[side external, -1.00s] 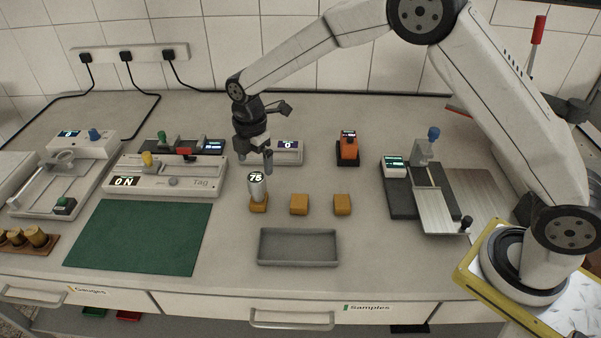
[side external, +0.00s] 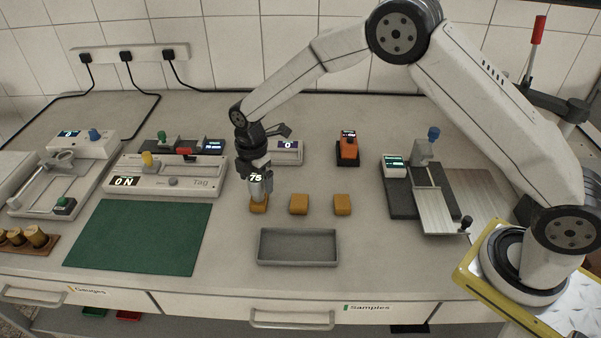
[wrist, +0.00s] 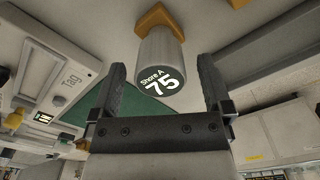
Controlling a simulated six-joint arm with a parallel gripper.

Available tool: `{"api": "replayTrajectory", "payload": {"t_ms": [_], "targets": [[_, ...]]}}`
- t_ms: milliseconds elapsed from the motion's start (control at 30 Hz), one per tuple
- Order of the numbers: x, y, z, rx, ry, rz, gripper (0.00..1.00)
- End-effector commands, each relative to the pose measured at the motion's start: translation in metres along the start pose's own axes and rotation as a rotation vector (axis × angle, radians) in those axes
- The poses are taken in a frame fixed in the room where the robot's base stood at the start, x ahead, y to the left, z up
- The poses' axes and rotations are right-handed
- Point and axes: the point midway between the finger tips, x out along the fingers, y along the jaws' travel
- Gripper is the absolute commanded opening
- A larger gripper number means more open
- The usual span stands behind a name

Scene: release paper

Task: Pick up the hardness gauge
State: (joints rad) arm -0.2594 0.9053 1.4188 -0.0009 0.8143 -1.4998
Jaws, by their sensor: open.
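The hardness gauge (wrist: 158,50) is a silver cylinder with a round dark top face reading "Shore A 75". It stands upright on an orange block (wrist: 160,17), the leftmost of 3 in the side view. My gripper (side external: 260,190) is at the gauge in the side view, partly covering it; the "75" face of the gauge (side external: 256,178) shows between the fingers. In the wrist view my gripper (wrist: 162,78) is open, with one finger on each side of the gauge's top and gaps between.
Two more orange blocks (side external: 299,204) stand to the right. A grey tray (side external: 298,261) lies in front, and a green mat (side external: 140,238) to the left. A tester labelled "Tag" (side external: 160,178) stands left of the gauge. An orange device (side external: 347,150) stands behind right.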

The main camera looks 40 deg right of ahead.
Motion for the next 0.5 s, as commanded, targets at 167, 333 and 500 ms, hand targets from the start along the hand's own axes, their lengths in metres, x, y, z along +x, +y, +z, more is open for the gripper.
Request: {"api": "replayTrajectory", "payload": {"t_ms": [167, 333, 500], "targets": [[-0.0003, 0.0, 0.0001, 0.0, 0.0, 0.0, 1.0], [-0.0004, 0.0, 0.0001, 0.0, 0.0, 0.0, 1.0], [-0.0005, -0.0001, 0.0001, 0.0, 0.0, 0.0, 0.62]]}}
